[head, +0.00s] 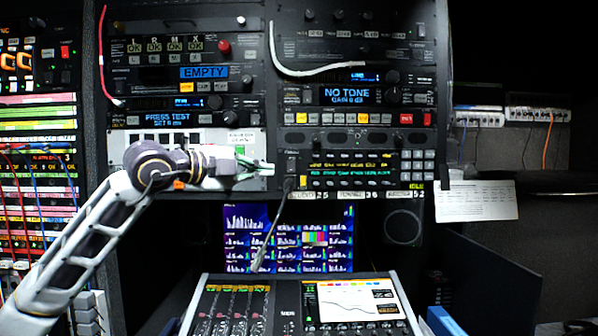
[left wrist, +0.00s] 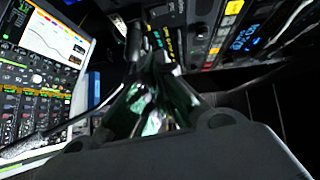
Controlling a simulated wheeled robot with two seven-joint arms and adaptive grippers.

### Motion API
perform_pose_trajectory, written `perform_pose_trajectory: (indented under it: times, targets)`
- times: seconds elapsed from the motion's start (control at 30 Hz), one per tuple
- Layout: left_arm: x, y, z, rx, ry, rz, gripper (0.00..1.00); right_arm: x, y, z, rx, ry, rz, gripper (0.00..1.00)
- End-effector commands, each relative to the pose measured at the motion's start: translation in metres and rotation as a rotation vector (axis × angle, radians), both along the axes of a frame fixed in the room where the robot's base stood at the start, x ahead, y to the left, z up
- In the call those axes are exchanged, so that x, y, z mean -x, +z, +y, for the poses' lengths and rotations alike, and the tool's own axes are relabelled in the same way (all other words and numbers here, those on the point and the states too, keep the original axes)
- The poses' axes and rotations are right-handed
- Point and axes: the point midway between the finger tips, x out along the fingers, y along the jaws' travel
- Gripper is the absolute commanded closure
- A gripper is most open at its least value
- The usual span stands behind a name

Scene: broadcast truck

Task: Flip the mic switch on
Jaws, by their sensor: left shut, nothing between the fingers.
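A thin gooseneck microphone (head: 268,238) hangs from the front of the intercom panel (head: 365,168) in the head view and slants down in front of the screen. In the left wrist view the gooseneck (left wrist: 80,122) runs in from the lower left. The mic switch is too small to make out for sure; a small dark area lies at the gooseneck's base. My left gripper (head: 268,168) is shut and empty, pointing right, just left of the gooseneck's base. Its fingers (left wrist: 150,100) also show in the left wrist view. I cannot tell whether they touch the panel. My right gripper is not in view.
A screen (head: 325,240) sits below the rack, behind the gooseneck. A mixing console (head: 300,282) stands below it. A white cable (head: 300,72) hangs across the upper rack. A paper sheet (head: 477,201) is at the right. Air in front of the rack's right side looks clear.

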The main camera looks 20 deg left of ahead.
Motion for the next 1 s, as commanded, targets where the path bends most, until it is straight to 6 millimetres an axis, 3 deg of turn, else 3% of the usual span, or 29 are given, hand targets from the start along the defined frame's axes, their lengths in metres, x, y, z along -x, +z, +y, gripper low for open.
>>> perform_pose_trajectory:
  times: [0.27, 0.57, 1.0]
  targets:
    - [0.000, 0.002, 0.004, -0.003, 0.016, 0.002, 1.00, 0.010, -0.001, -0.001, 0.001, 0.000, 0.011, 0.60]
    - [-0.002, 0.002, 0.003, -0.002, 0.014, 0.003, 1.00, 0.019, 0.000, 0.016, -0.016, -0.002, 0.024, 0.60]
    - [-0.036, 0.000, -0.017, -0.002, 0.012, 0.003, 1.00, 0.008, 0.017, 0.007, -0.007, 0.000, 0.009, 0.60]
